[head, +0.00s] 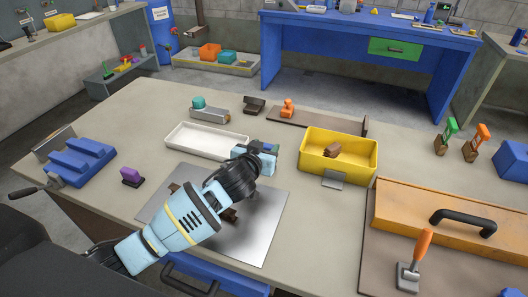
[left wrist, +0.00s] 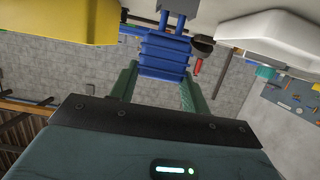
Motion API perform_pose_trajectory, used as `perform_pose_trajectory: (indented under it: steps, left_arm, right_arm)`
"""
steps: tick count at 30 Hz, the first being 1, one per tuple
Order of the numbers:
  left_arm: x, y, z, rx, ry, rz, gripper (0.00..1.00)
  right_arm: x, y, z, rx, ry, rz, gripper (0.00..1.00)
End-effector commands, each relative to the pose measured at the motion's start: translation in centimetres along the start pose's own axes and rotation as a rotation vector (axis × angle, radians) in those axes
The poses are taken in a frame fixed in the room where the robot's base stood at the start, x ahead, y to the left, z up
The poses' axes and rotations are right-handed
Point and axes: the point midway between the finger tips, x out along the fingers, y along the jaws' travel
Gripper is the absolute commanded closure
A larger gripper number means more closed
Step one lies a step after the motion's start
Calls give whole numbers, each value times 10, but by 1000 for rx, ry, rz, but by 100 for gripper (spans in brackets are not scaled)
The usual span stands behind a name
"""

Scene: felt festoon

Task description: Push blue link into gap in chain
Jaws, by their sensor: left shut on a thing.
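My left gripper (head: 266,154) hangs over the table between the white tray and the yellow bin. In the left wrist view its green fingers (left wrist: 160,88) are shut on a ribbed blue piece, which I take as the blue link (left wrist: 165,55). In the head view a bit of blue (head: 271,148) shows at the fingertips; the rest is hidden by the gripper. Brown pieces, seemingly the chain (head: 230,214), lie on the grey metal plate (head: 262,235), largely covered by my left arm. The gap cannot be made out. My right gripper is not in view.
The yellow bin (head: 312,164) holds a brown piece (head: 332,150). The white tray (head: 190,145) looks empty. A purple piece (head: 131,177) and a blue ribbed block (head: 80,165) stand at left. An orange-topped box with a black handle (head: 462,219) fills the right.

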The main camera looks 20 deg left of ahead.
Motion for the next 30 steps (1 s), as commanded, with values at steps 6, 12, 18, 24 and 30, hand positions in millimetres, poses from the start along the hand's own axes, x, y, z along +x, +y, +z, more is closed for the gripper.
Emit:
perform_pose_trajectory:
  steps: [6, 12, 18, 24, 30]
  left_arm:
    - [-26, 0, -11, -1, -1, 2, 76]
    - [-72, 0, 0, -2, -1, 2, 76]
    - [-117, -1, 9, -2, -1, 2, 76]
    - [-147, -2, 16, -1, -1, 1, 76]
    - [-160, -3, 17, 0, 0, -1, 76]
  right_arm:
    - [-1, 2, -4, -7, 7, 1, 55]
    - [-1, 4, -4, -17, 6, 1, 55]
    - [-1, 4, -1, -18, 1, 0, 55]
    - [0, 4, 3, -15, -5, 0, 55]
    - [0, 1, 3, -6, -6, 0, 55]
